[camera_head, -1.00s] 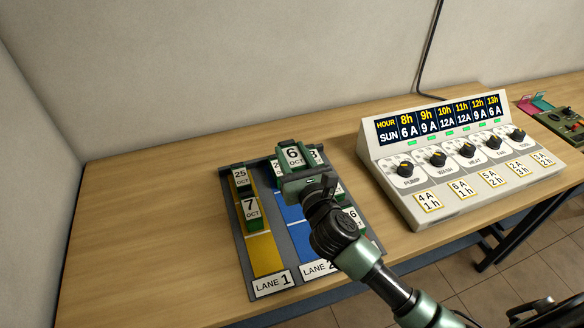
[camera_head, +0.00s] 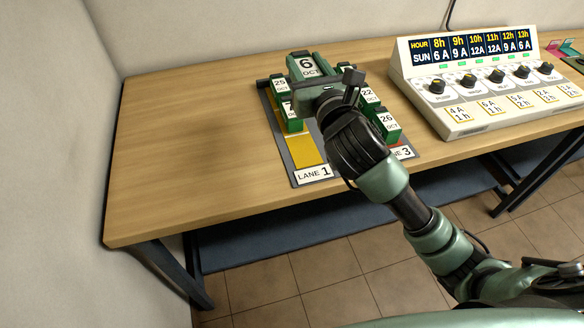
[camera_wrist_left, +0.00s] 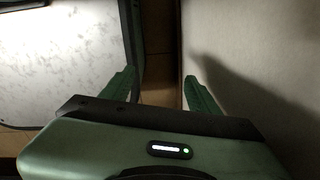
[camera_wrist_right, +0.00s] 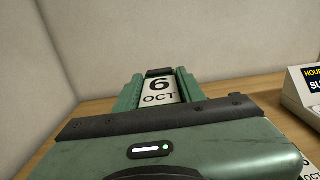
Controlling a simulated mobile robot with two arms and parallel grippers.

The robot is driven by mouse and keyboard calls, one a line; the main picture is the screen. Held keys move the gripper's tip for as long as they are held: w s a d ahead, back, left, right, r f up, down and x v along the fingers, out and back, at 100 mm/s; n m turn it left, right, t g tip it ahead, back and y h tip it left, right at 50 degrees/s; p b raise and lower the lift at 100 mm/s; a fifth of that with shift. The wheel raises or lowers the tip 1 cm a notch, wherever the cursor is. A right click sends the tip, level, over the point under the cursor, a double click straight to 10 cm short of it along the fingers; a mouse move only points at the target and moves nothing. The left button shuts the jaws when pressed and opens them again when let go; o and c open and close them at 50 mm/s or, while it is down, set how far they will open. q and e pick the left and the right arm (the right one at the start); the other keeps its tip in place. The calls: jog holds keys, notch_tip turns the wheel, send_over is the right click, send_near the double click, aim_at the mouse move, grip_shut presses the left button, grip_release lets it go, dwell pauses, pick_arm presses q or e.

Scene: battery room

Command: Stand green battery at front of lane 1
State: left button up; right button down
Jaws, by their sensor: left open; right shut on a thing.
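My right gripper (camera_head: 307,74) is shut on a green battery with a white "6 OCT" label (camera_head: 308,65), held upright above the lane tray. The battery also shows between the fingers in the right wrist view (camera_wrist_right: 159,92). Lane 1 (camera_head: 305,150) is the yellow strip at the tray's left, with its "LANE 1" plate (camera_head: 312,175) at the near end. Two green batteries stand in it, "25" (camera_head: 280,85) behind and "7" (camera_head: 291,118) in front; its near part is bare yellow. My right arm hides lane 2. My left gripper (camera_wrist_left: 160,85) is open and empty in the left wrist view.
Lane 3 holds green batteries, including "22" (camera_head: 369,95) and "26" (camera_head: 387,122). A white control panel (camera_head: 480,85) with knobs and an hour display stands at the right. The wooden table (camera_head: 190,150) is clear left of the tray.

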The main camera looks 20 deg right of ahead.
jog(key=f+b, duration=0.1)
jog(key=f, duration=0.4)
jog(key=f+b, duration=0.1)
jog(key=f, duration=0.4)
jog(key=f+b, duration=0.1)
jog(key=f, duration=0.4)
jog(key=shift+w+d+f, duration=0.15)
jog(key=shift+w+d, duration=0.05)
jog(key=shift+d, duration=0.05)
notch_tip(320, 180, down, 4)
jog(key=shift+b, duration=0.65)
jog(key=shift+f, duration=0.25)
pick_arm(q)
jog(key=w+d+f, duration=0.2)
jog(key=w+f, duration=0.1)
jog(key=f, duration=0.1)
jog(key=shift+w+d+f+t, duration=0.15)
jog(key=shift+w+d+t, duration=0.15)
jog(key=shift+w, duration=0.1)
jog(key=shift+f, duration=0.1)
